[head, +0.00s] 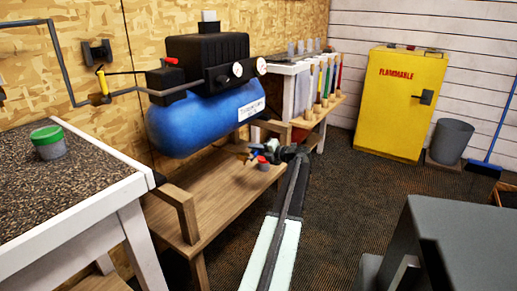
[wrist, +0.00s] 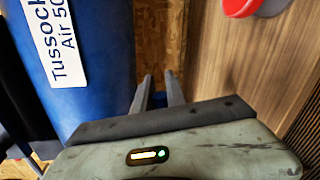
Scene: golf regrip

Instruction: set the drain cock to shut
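The air compressor's blue tank (head: 205,118) stands on a low wooden bench; it fills the left of the wrist view (wrist: 85,60). A small yellow part (head: 252,156), possibly the drain cock's handle, shows under the tank's right end. It is too small to tell how it is turned. My gripper (head: 262,152) is beside it, under the tank's near right end. In the wrist view its two dark fingers (wrist: 159,82) are apart, between tank and bench. A small blue patch (wrist: 158,99) shows between them; I cannot tell what it is or whether it touches.
A red-capped container (head: 262,163) stands on the wooden bench (head: 215,200) close to my gripper; its red cap (wrist: 240,6) shows in the wrist view. A yellow-handled part (head: 102,82) sits on the wall pipe. A table (head: 75,215) stands left. The floor at right has free room.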

